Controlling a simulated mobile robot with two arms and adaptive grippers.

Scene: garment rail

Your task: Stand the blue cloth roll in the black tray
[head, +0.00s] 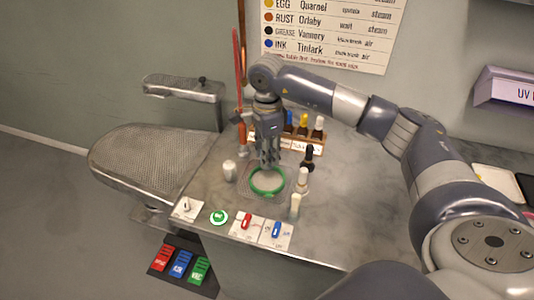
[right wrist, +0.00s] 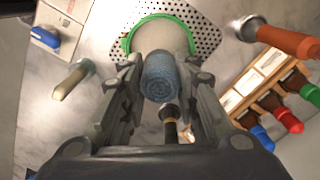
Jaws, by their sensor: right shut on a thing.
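In the head view my right gripper (head: 268,160) points down over the worktop, just behind a green ring (head: 268,181); the roll is hard to make out there. In the wrist view the green ring (right wrist: 127,44) lies beyond the roll; I cannot tell whether they touch. I cannot make out a black tray in either view. My left gripper is not in view.
A dark-capped bottle (head: 308,157), white bottles (head: 302,181) and a pale cylinder (head: 229,171) stand close around the ring. A rack of colour-capped bottles (head: 306,146) is behind. Switch plates (head: 261,229) line the front edge. A padded board (head: 150,165) extends left.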

